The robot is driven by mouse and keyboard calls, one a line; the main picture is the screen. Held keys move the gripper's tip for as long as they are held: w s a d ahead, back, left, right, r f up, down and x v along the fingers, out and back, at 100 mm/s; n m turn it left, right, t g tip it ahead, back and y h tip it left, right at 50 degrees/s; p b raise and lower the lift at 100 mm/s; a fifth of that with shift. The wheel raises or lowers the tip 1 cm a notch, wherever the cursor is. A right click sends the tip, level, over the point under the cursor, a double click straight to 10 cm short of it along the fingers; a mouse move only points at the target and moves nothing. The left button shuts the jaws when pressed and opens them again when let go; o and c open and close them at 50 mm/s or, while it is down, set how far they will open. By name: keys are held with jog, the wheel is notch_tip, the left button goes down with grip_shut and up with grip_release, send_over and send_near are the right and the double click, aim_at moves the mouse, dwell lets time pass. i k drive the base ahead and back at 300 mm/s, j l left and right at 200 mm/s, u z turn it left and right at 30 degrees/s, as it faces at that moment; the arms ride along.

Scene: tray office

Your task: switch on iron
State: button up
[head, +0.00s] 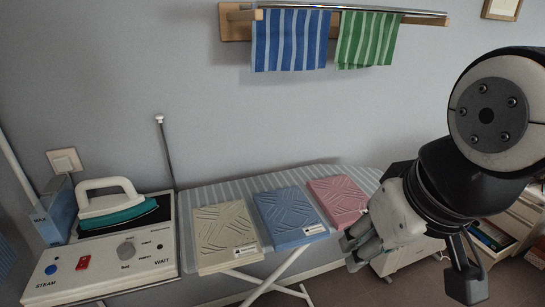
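The iron (112,206), white with a teal lower body, rests on the dark pad of a white steam station (160,213) at the left in the head view. The station's sloped front panel has a blue button (52,269), a red switch (83,263) and a grey knob (126,250), with small labels such as "STEAM" and "WAIT". Whether the red switch is on or off cannot be told. My gripper (355,252) is at the right, well apart from the station, near the ironing board's right end. Its fingers are seen at an angle, and their gap is unclear.
The striped ironing board (186,229) carries cream (224,235), blue (289,214) and pink (337,202) folded items. A thin upright rod (167,150) stands behind the station. A wall rail (400,11) holds striped towels. A white drawer unit (520,215) stands right. Space above the board's left part is clear.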

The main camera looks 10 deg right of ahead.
aim_at(83, 263)
jog(key=u, duration=1.25)
jog(key=i+j+u, duration=0.1)
jog(key=i+j, duration=0.2)
jog(key=i, duration=0.15)
jog(key=i+j, duration=0.25)
jog(key=i, duration=0.25)
jog(key=u, duration=0.05)
